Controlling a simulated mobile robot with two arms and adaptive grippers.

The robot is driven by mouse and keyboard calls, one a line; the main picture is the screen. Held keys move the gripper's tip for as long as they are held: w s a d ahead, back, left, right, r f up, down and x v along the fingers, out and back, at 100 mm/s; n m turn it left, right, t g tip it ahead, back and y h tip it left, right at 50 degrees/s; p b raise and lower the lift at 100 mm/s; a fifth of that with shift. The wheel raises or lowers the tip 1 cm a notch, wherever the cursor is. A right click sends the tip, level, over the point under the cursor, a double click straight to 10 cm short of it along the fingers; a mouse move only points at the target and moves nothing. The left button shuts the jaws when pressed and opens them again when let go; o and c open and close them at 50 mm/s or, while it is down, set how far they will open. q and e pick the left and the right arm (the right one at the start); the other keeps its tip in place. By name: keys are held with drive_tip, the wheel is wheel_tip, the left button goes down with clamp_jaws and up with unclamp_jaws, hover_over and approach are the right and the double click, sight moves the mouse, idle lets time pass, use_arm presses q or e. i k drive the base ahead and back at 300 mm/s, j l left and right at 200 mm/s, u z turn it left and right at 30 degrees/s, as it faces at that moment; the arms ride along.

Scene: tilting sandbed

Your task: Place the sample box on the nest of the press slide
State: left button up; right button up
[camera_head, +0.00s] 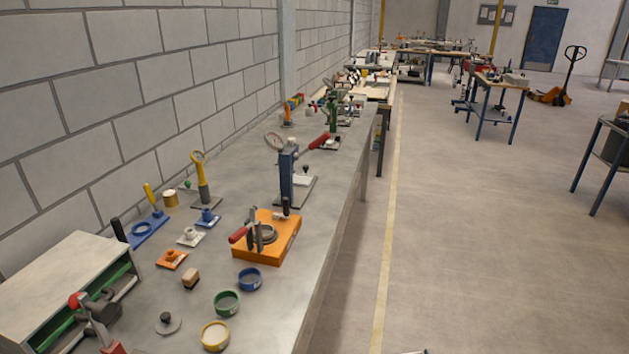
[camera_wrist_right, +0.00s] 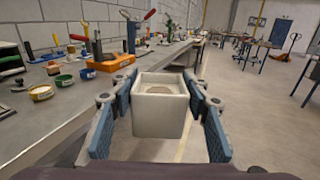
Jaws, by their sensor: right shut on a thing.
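The sample box, a pale grey open-topped box (camera_wrist_right: 158,118) with a tan round patch inside, is in the right wrist view. My right gripper (camera_wrist_right: 160,88) is shut on it, with blue pads at its left and right sides. The box is upright, beside the bench edge above the floor. A dark blue upright press (camera_head: 288,172) with a grey base stands on the bench in the head view. An orange block (camera_head: 268,240) with a grey ring and a red-handled clamp is in front of it. I cannot tell which part is the slide's nest. My left gripper is not in view.
The long grey bench (camera_head: 200,285) runs along the brick wall. Blue (camera_head: 250,279), green (camera_head: 227,303) and yellow (camera_head: 215,335) round dishes lie near its front. A shelf box (camera_head: 60,285) stands at left. The floor (camera_head: 470,240) right of the bench is clear nearby.

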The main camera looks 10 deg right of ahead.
sight(301, 180)
drive_tip(key=i+l+u, duration=0.15)
drive_tip(key=l, duration=0.3)
drive_tip(key=i+l+u, duration=0.15)
drive_tip(key=l, duration=0.35)
drive_tip(key=i+l+u, duration=0.1)
drive_tip(key=l, duration=0.35)
drive_tip(key=i+l+u, duration=0.15)
drive_tip(key=l, duration=0.4)
